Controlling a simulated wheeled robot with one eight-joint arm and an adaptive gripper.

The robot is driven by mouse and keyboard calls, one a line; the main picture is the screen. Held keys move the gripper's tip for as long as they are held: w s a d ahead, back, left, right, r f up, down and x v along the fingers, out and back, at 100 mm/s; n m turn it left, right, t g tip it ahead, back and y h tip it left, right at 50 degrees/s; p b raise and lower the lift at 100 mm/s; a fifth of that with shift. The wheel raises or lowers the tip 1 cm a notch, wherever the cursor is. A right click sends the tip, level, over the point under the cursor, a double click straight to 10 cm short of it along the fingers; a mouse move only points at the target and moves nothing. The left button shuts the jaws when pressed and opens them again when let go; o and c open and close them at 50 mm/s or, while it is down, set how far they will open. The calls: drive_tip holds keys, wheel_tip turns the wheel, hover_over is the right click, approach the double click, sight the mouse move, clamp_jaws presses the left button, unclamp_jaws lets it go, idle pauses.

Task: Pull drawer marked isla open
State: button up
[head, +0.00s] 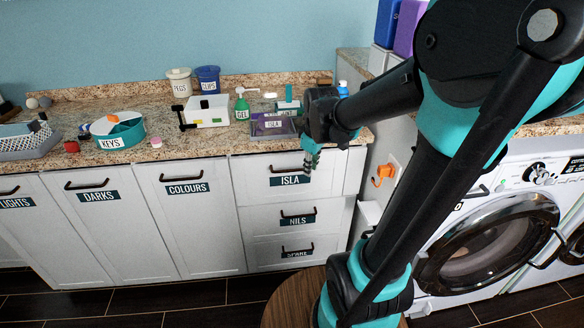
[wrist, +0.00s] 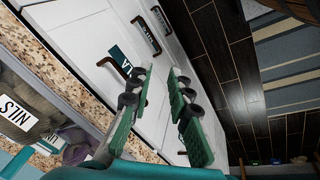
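The drawer marked ISLA (head: 250,172) is the top one of a stack of white drawers below the counter, and its front looks flush and shut. Its dark bar handle (head: 273,169) sits above the ISLA label (head: 289,181). In the wrist view the handle (wrist: 107,60) shows left of my fingers, and the label (wrist: 122,62) is partly hidden by a finger. My gripper (head: 311,163) is in front of the drawer's right part, to the right of the handle. In the wrist view my gripper (wrist: 160,82) has its fingers apart with nothing between them.
The NILS drawer (head: 262,222) and SPARE drawer (head: 262,256) below look shut. The granite counter (head: 200,158) overhangs above, bearing a tray (head: 258,134) near its edge. An orange hook-like item (head: 383,173) and a washing machine (head: 500,225) are to the right.

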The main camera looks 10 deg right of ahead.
drive_tip(key=w+a+r+n+g, duration=0.1)
drive_tip(key=w+a+r+n, duration=0.3)
drive_tip(key=w+r+n, duration=0.5)
approach(292, 171)
drive_tip(key=f, duration=0.2)
drive_tip(key=w+f, duration=0.1)
drive_tip(key=f, duration=0.1)
drive_tip(key=w+f, duration=0.1)
drive_tip(key=f, duration=0.2)
drive_tip(key=shift+f, duration=0.1)
drive_tip(key=shift+c, duration=0.6)
clamp_jaws()
